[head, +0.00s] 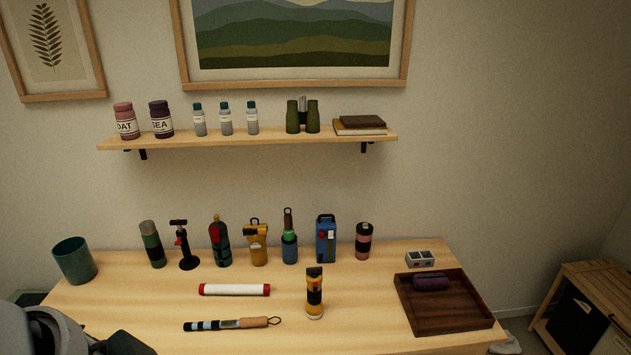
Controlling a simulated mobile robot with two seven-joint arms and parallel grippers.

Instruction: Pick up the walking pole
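The walking pole (208,325) lies folded on the wooden table (150,295) near its front edge. It has dark and pale blue banded sections, a cork-coloured handle and a dark wrist loop at its right end. My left arm comes in at the bottom left corner, with a dark part of my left gripper (122,344) at the picture's edge. It is left of the pole and apart from it. Its fingers cannot be made out. My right gripper is not in view.
A red-capped white tube (234,290) lies behind the pole. A yellow-black flask (315,298) stands to its right. Several bottles and tools line the table's back. A green cup (75,261) stands left; a dark tray (445,315) holds a purple roll (431,283).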

